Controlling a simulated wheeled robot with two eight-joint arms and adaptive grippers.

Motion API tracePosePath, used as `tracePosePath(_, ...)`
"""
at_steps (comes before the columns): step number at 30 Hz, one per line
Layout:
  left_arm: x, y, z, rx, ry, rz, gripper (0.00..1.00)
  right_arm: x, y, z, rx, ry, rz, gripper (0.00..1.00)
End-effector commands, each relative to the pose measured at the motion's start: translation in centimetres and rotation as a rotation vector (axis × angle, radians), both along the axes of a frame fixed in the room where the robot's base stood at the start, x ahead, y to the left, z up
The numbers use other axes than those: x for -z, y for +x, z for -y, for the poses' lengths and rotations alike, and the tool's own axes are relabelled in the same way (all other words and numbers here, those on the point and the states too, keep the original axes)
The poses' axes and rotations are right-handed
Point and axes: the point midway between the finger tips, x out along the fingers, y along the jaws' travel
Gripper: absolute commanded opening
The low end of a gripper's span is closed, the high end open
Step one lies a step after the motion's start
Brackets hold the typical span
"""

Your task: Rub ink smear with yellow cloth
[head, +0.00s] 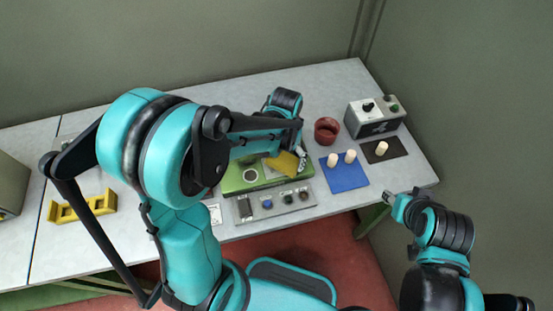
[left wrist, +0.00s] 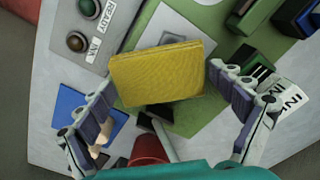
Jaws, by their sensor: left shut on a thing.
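The yellow cloth (head: 282,163) is a folded, block-like pad over the green plate (head: 232,186). In the left wrist view the cloth (left wrist: 157,72) spans the space between the fingers of my left gripper (left wrist: 165,98), which is shut on it at its two sides. In the head view my left gripper (head: 290,150) is largely hidden behind its own arm. I cannot tell whether the cloth touches the plate. No ink smear can be made out; a dark patch (left wrist: 160,112) shows just past the cloth's edge. My right gripper (head: 396,203) hangs off the table's front right edge, its opening unclear.
A grey button panel (head: 240,215) lies in front of the plate. A red cup (head: 327,131), a blue mat (head: 345,184) with two corks, a dark mat (head: 397,150) with one cork and a grey control box (head: 375,127) stand right. A yellow rack (head: 82,208) lies left.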

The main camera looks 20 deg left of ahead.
Motion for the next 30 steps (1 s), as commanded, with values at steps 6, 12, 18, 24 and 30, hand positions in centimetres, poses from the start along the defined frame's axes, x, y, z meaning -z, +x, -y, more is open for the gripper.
tracePosePath(6, 0.2, 0.8, 1.2, 0.000, -0.001, 0.000, 0.48, 0.3, 0.0, 0.0, 0.000, 0.000, 0.000, 0.40)
tracePosePath(12, 0.1, 0.8, 1.2, 0.000, -0.001, 0.000, 0.48, 0.3, 0.0, 0.0, 0.000, 0.000, 0.000, 0.40)
tracePosePath(18, -0.8, 0.7, 1.2, 0.000, -0.001, 0.000, 0.48, -0.5, 0.0, 0.0, 0.000, 0.000, 0.000, 0.40)
tracePosePath(24, -3.0, 0.7, 1.2, 0.000, -0.001, 0.000, 0.48, -2.2, 0.0, 0.0, 0.000, 0.000, 0.000, 0.40)
tracePosePath(30, -5.1, 0.7, 1.2, 0.000, -0.001, 0.000, 0.48, -3.8, 0.0, 0.0, 0.000, 0.000, 0.000, 0.40)
